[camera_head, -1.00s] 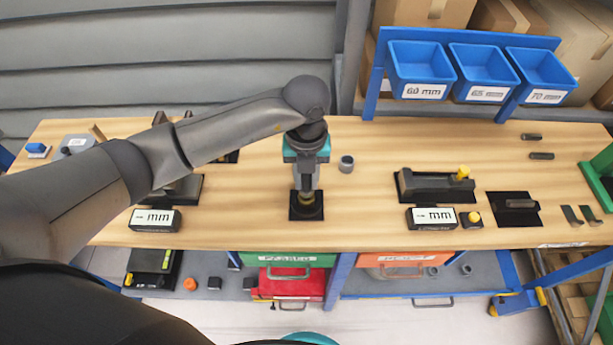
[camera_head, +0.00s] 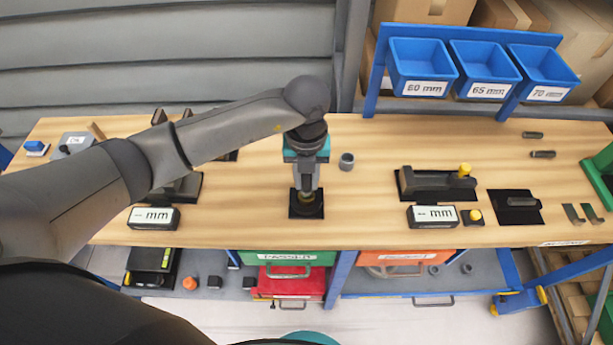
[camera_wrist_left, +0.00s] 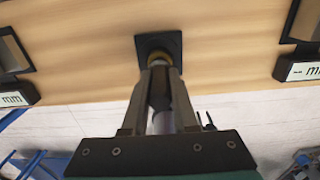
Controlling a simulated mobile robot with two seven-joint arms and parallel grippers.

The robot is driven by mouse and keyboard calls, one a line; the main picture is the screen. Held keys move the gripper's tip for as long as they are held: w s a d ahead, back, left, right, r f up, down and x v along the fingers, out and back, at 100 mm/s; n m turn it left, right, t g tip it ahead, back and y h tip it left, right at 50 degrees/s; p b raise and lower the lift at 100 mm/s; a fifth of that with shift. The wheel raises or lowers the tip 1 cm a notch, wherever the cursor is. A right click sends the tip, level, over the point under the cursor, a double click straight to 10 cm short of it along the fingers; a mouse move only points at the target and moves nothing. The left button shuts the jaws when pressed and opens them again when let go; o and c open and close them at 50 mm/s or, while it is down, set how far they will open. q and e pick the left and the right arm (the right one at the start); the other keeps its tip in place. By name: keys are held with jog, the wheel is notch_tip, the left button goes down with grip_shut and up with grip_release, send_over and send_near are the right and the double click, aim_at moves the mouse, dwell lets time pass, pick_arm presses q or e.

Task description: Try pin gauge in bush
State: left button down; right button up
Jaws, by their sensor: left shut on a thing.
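My left gripper (camera_head: 307,190) points straight down over a black square base plate (camera_head: 294,214) in the middle of the bench. In the left wrist view my left gripper (camera_wrist_left: 160,70) is shut on the pin gauge (camera_wrist_left: 160,92), a dark grey cylinder between its two fingers. A brass-coloured bush (camera_wrist_left: 158,57) stands on the black plate, right at the fingertips. The pin gauge is in line with the bush; the fingers hide its lower end, so I cannot tell how deep it sits. My right gripper is out of view.
A small grey ring or cylinder (camera_head: 346,161) stands just right of the gripper. Two mm displays (camera_head: 154,218) (camera_head: 433,217) and black fixtures (camera_head: 436,185) stand left and right. Blue bins (camera_head: 422,68) hang at the back right. Green and orange trays (camera_head: 408,257) sit below the bench.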

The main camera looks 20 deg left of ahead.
pick_arm(q)
jog(key=c, duration=0.6)
grip_release()
